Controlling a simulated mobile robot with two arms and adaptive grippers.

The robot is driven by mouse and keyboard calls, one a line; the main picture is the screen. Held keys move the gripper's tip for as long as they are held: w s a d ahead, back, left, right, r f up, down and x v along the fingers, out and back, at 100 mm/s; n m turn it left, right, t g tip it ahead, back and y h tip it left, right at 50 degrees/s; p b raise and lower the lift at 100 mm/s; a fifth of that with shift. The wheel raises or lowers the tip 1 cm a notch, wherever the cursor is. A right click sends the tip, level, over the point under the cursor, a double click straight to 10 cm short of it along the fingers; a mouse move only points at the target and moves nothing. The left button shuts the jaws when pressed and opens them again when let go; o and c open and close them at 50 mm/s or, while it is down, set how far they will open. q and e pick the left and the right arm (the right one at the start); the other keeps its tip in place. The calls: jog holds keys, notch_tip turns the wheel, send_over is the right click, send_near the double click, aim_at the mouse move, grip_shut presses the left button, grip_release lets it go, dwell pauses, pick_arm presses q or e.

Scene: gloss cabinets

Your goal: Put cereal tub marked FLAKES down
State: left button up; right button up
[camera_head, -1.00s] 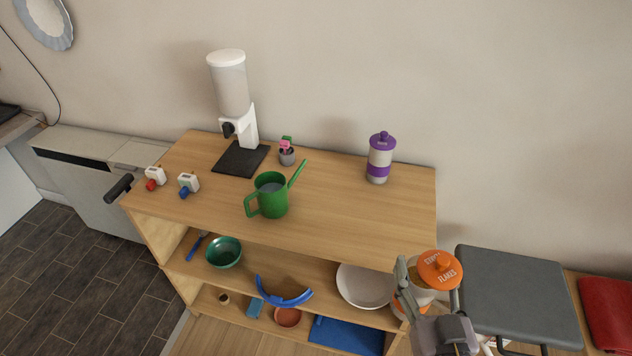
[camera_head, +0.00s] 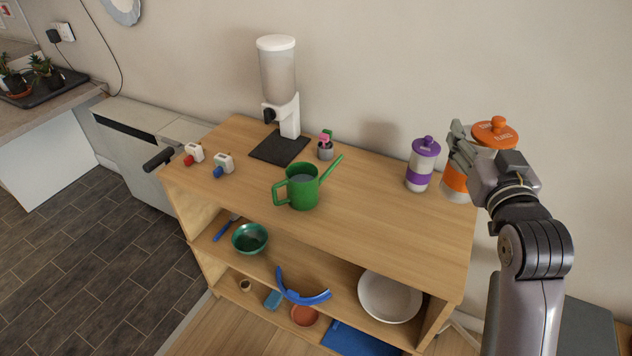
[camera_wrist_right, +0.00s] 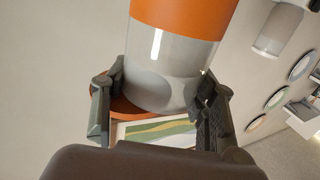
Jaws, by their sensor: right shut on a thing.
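The FLAKES cereal tub (camera_head: 455,182) has an orange lid (camera_head: 494,130), a pale clear body and an orange band. It is at the right end of the wooden shelf unit's top (camera_head: 385,220), just right of the purple-lidded tub (camera_head: 421,165). My right gripper (camera_head: 474,158) is shut on it; whether its base touches the wood I cannot tell. In the right wrist view the tub (camera_wrist_right: 172,62) sits between both fingers of the gripper (camera_wrist_right: 160,108). My left gripper is not in view.
A green watering can (camera_head: 302,188), a small pot with a pink plant (camera_head: 325,149) and a white dispenser (camera_head: 279,80) stand on the top. Two small white items with red (camera_head: 194,153) and blue (camera_head: 223,165) parts sit at left. The front right of the top is clear.

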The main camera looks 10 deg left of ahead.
jog(key=shift+w+r, duration=0.15)
jog(key=shift+r, duration=0.25)
notch_tip(320, 180, down, 20)
jog(key=b, duration=0.2)
jog(key=shift+f, duration=0.15)
jog(key=o, duration=1.7)
jog(key=s, duration=0.4)
jog(key=s+d, duration=0.1)
jog(key=s, duration=0.3)
jog(key=s+b, duration=0.1)
jog(key=s, duration=0.3)
jog(key=shift+d, duration=0.2)
